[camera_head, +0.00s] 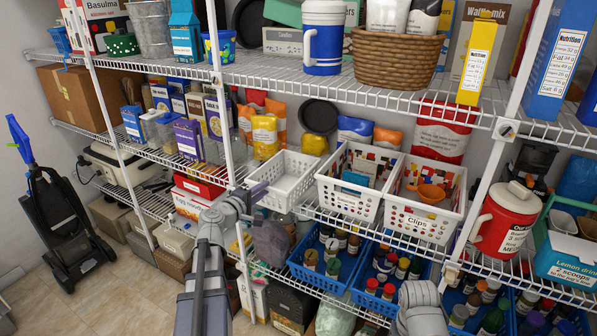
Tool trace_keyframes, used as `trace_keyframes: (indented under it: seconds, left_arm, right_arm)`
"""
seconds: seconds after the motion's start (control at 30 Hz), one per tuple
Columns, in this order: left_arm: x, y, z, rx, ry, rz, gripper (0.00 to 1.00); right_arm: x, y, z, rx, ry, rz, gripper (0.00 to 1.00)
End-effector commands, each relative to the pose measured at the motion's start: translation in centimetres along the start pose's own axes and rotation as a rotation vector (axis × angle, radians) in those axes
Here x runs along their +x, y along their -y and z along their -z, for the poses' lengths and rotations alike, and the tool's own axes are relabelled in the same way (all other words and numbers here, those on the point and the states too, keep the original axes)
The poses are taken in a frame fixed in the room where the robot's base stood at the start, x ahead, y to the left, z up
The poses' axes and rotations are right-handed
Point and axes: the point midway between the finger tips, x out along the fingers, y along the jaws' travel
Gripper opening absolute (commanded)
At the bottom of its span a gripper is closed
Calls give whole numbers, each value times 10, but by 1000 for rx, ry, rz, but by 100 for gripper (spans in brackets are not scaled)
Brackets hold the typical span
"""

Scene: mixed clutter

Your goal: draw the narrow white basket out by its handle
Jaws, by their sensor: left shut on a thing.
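The narrow white basket (290,178) stands on the middle wire shelf, left of two wider white baskets. It looks empty and its front end sits at the shelf's front edge. My left gripper (259,191) is at the basket's front left, shut on its near end by the handle. The handle itself is mostly hidden by the gripper and too small to make out. Of my right arm only a grey link (420,308) shows at the bottom; its gripper is not in view.
Yellow and orange pouches (265,135) stand behind left. A shelf post (219,95) rises left of the gripper. Blue crates of jars (335,281) fill the shelf below.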

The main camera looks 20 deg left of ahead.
Motion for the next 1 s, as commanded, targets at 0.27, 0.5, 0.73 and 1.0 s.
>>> trace_keyframes:
  seconds: [0.27, 0.5, 0.73, 1.0]
  left_arm:
    - [0, 0, 0, 0, 1, 1, 27]
    - [0, 0, 0, 0, 0, 0, 54]
    - [0, 0, 0, 1, 0, 1, 55]
    - [-33, -1, -1, 0, -2, 1, 55]
  right_arm:
    - [0, 0, 0, 0, 0, 0, 50]
    - [0, 0, 0, 0, 0, 0, 50]
    - [0, 0, 0, 0, 0, 0, 50]
    - [-6, 0, 0, 0, 0, 0, 50]
